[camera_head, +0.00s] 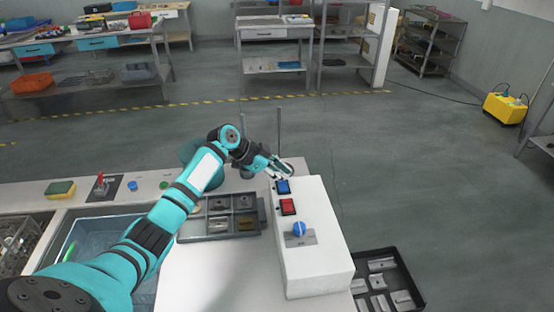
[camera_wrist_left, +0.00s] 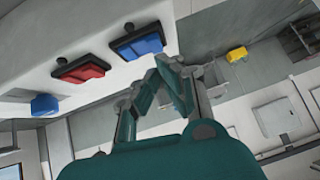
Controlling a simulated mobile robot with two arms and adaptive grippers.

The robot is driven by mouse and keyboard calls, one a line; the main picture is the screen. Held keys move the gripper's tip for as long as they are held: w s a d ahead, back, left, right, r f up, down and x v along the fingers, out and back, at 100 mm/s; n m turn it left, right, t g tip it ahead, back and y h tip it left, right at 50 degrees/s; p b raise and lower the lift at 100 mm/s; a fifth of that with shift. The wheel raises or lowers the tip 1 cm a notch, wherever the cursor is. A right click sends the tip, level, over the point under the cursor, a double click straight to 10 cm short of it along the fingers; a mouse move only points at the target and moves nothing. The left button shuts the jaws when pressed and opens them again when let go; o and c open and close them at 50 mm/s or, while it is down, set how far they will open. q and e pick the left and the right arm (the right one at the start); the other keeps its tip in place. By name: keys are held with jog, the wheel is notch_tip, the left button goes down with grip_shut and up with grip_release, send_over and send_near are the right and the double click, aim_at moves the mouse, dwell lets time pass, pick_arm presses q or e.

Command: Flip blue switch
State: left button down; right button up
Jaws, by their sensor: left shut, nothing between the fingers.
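The blue switch (camera_head: 283,187) is at the far end of the white control box (camera_head: 318,265), beyond the red switch (camera_head: 288,207). In the left wrist view the blue switch (camera_wrist_left: 137,43) sits on the box face, with the red switch (camera_wrist_left: 81,69) to its left. My left gripper (camera_head: 283,171) is at the far end of the box, just beyond the blue switch. Its fingers (camera_wrist_left: 163,72) are shut and empty near the blue switch in the left wrist view. I cannot tell whether they touch it. My right gripper is not in view.
A blue knob (camera_head: 299,229) is on the near part of the box. A grey compartment tray (camera_head: 190,239) with metal parts lies left of it. A dark tray (camera_head: 412,290) is at lower right. A sponge (camera_head: 60,189) and red lever (camera_head: 101,181) are at the left.

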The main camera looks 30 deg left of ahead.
pick_arm(q)
jog(key=shift+a+f, duration=0.1)
jog(key=shift+f, duration=0.3)
jog(key=f+b, duration=0.1)
jog(key=b, duration=0.1)
jog(key=shift+w+a+f+b, duration=0.1)
jog(key=shift+w+f+b, duration=0.1)
jog(key=shift+b, duration=0.2)
jog(key=shift+r+p, duration=0.25)
jog(key=shift+p, duration=0.3)
jog(key=shift+s+d+r+p, duration=0.15)
jog(key=shift+s+d+p, duration=0.2)
jog(key=shift+p, duration=0.2)
jog(key=shift+s+d, duration=0.15)
jog(key=shift+s, duration=0.2)
jog(key=v, duration=1.2)
